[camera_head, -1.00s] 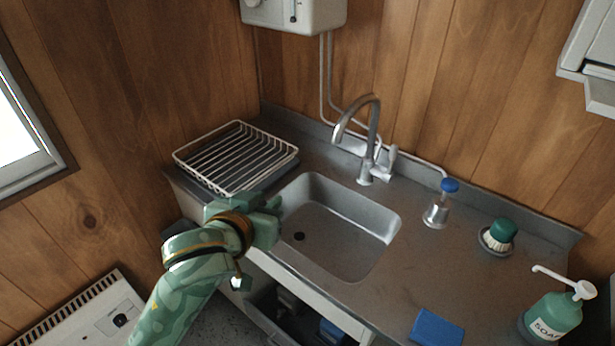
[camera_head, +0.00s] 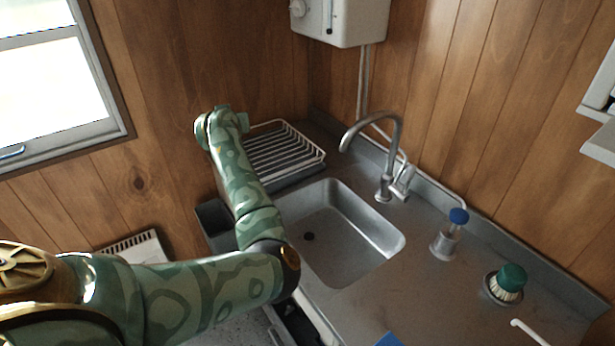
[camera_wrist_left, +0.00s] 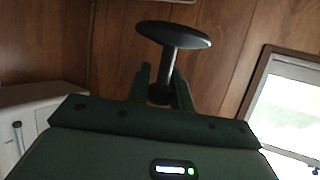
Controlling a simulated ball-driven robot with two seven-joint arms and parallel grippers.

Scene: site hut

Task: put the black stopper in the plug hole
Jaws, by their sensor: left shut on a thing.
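In the left wrist view, my left gripper (camera_wrist_left: 160,82) is shut on the stem of the black stopper (camera_wrist_left: 173,35). The stopper's wide black disc is at the outer end, beyond the fingertips, and tilted. In the head view my left arm reaches up to the drying rack's left side; its wrist hides the fingers, and the stopper cannot be made out there. The plug hole (camera_head: 309,236) shows as a dark round spot in the floor of the steel sink (camera_head: 345,225), uncovered. The held stopper is well apart from it. My right gripper is out of view.
A white wire drying rack (camera_head: 283,150) stands behind the sink, near my left wrist. The tap (camera_head: 385,150) arches at the sink's back. A blue-topped dispenser (camera_head: 447,240) and a green brush (camera_head: 508,282) stand to the right. A dark bin (camera_head: 214,222) is left of the counter.

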